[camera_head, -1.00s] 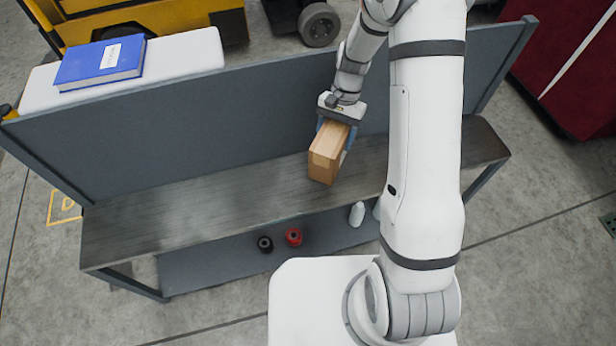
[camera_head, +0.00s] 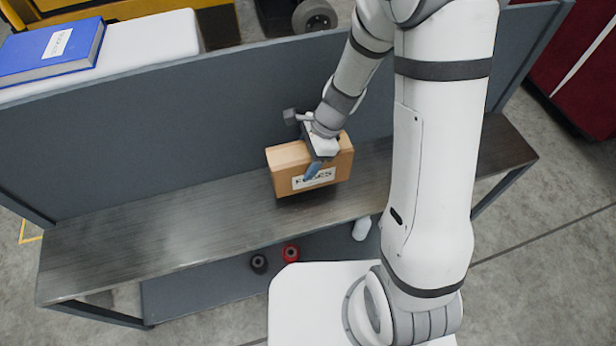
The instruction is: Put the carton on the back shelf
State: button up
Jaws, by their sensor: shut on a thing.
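The carton (camera_head: 288,160) is a brown cardboard box with a white label on its front face. My gripper (camera_head: 314,168) is shut on it from above, with a blue finger against the labelled face. The far finger is hidden behind the carton. The carton is over the middle of the grey-brown bench top (camera_head: 150,228), in front of the grey upright panel (camera_head: 150,150). A dark shadow lies under it, and it looks slightly above the surface. Behind the panel is a white surface (camera_head: 160,40) with a blue book (camera_head: 52,52) on it. No other back shelf is clear in view.
The grey panel stands between the bench top and the white surface. The bench top left of the carton is bare. On a lower shelf are a black item (camera_head: 259,263), a red item (camera_head: 290,253) and a white bottle (camera_head: 361,229). A red cabinet (camera_head: 580,70) stands at right.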

jog(key=shift+s+a+f+b, duration=0.1)
jog(key=shift+f+b, duration=0.2)
jog(key=shift+f, duration=1.2)
jog(key=shift+a+f+b, duration=0.1)
jog(key=shift+f+b, duration=0.2)
jog(key=shift+f, duration=1.15)
jog(key=shift+f, duration=0.1)
jog(key=o, duration=1.7)
